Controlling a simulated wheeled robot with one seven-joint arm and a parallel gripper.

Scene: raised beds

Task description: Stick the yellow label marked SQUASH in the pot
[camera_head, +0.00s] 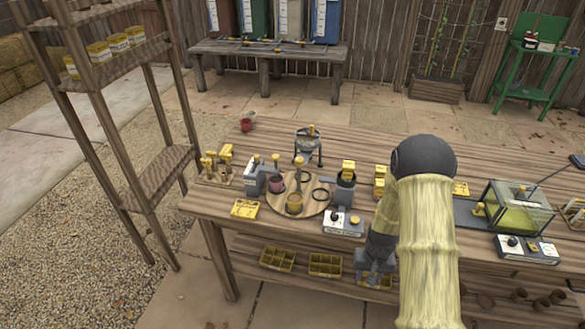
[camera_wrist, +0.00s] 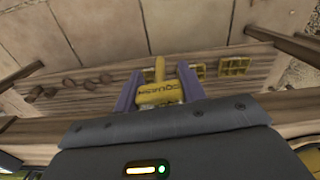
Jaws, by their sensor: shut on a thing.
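My gripper (camera_wrist: 158,92) is shut on a yellow label (camera_wrist: 160,95) with dark lettering that reads as SQUASH; its stake points away from my palm. In the head view my gripper (camera_head: 374,270) hangs low in front of the table's front edge, and the arm hides part of the table. On a round wooden board (camera_head: 312,207) stand a yellowish pot (camera_head: 294,205) and a reddish pot (camera_head: 276,185). A dark pot (camera_head: 345,190) with yellow pieces above it stands at the board's right edge. I cannot tell which pot the task names.
The wooden table (camera_head: 205,203) is crowded. A grey-white box with a knob (camera_head: 343,223) sits near its front edge. A glass case (camera_head: 516,208) stands at the right. Yellow divided trays (camera_head: 277,259) lie on the lower shelf. A tall shelf rack (camera_head: 110,120) stands at the left.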

